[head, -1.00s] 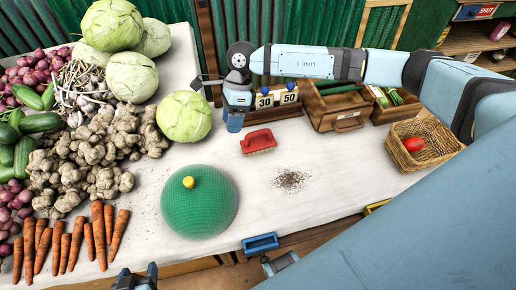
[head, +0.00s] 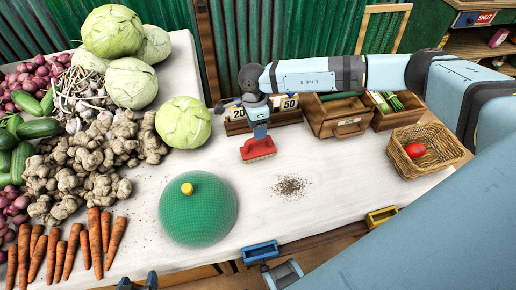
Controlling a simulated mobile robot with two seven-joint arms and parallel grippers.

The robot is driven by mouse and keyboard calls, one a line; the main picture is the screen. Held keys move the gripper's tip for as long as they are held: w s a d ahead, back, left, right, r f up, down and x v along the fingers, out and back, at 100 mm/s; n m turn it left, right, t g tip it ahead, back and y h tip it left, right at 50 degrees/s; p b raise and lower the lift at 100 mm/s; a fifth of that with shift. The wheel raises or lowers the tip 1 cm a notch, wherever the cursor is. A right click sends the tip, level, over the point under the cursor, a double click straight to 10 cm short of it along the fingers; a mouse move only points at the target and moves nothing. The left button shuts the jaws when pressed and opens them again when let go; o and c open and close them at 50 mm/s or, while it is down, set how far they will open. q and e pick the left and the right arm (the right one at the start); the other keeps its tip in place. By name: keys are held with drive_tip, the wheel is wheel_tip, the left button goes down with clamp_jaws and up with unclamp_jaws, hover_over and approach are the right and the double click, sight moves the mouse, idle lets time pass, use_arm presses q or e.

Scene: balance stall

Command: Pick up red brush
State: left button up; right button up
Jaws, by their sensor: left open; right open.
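The red brush (head: 258,149) with pale bristles lies on the white-covered table (head: 330,200), right of the nearest cabbage and behind the green dome. My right gripper (head: 259,134) reaches down from above, its fingers at the back of the brush's red top. It is open; whether the fingers touch the brush cannot be told, as they partly overlap it. My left gripper (head: 138,282) is open and empty at the bottom edge, left of centre, partly cut off by the frame.
A green dome with a yellow knob (head: 198,209) and a dark pile of specks (head: 290,186) are nearby. Cabbages (head: 183,124), ginger and carrots fill the left. Number cards (head: 287,104), a wooden box (head: 339,116) and a basket (head: 425,148) stand behind and right.

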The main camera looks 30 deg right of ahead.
drive_tip(key=f, duration=0.2)
drive_tip(key=s+f, duration=0.1)
drive_tip(key=f, duration=0.1)
drive_tip(key=shift+f, duration=0.35)
clamp_jaws()
drive_tip(key=shift+r, duration=0.2)
wheel_tip(320, 180, up, 20)
drive_tip(key=shift+f, duration=0.15)
drive_tip(key=c, duration=0.7)
unclamp_jaws()
clamp_jaws()
drive_tip(key=shift+f, duration=0.1)
